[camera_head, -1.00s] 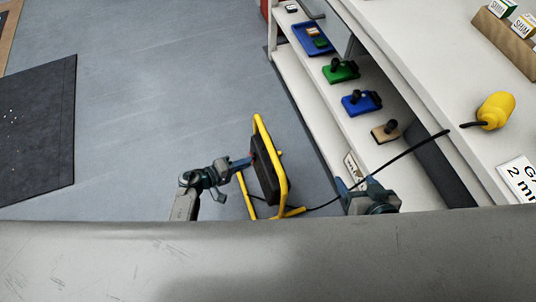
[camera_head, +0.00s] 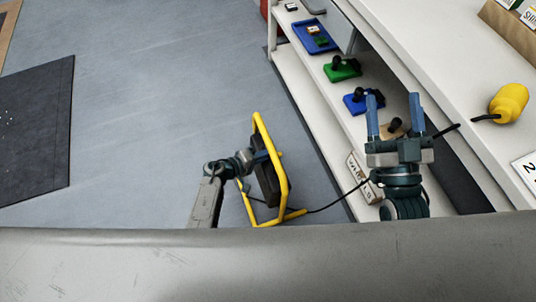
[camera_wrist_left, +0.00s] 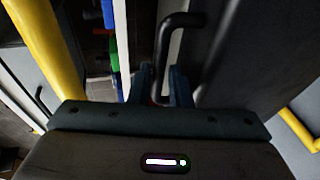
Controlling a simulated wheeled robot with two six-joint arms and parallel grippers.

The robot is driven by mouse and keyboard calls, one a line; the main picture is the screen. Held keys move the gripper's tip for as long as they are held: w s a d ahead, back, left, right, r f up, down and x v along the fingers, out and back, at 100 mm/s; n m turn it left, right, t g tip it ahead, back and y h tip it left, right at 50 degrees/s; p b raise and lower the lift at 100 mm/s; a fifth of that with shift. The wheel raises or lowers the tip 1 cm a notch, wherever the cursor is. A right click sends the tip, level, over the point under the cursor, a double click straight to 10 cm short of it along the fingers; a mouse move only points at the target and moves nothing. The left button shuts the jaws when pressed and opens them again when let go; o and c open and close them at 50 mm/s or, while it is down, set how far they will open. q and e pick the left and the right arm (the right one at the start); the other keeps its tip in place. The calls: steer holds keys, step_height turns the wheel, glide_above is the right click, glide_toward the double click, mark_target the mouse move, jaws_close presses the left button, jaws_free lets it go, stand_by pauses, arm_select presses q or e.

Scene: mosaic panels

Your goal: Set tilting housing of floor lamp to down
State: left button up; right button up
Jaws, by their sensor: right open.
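The floor lamp has a yellow tubular frame (camera_head: 284,180) and stands on the floor beside the shelf. Its dark tilting housing (camera_head: 268,186) sits inside the frame, roughly upright. My left gripper (camera_head: 257,159) is at the housing's upper left. In the left wrist view its two fingers (camera_wrist_left: 160,88) sit close together on either side of a black handle (camera_wrist_left: 161,55), which they appear to hold; the contact is dark. The yellow frame also shows there (camera_wrist_left: 48,45). My right gripper (camera_head: 393,96) is open and empty in front of the shelf, fingers pointing away from me.
A white shelf unit (camera_head: 310,100) runs along the right, carrying a blue tray (camera_head: 312,37) and green (camera_head: 341,69) and blue blocks. A yellow object (camera_head: 509,103) lies on its top. A black cable (camera_head: 340,199) trails from the lamp.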

arm_select(q)
steer(key=shift+w+d+f, duration=0.15)
steer(key=shift+w+d, duration=0.2)
steer(key=shift+d, duration=0.2)
arm_select(e)
steer(key=r+t, duration=0.1)
steer(key=r, duration=0.1)
steer(key=shift+s+r+t+y, duration=0.3)
steer(key=shift+s+r+t, duration=0.1)
arm_select(q)
jaws_close()
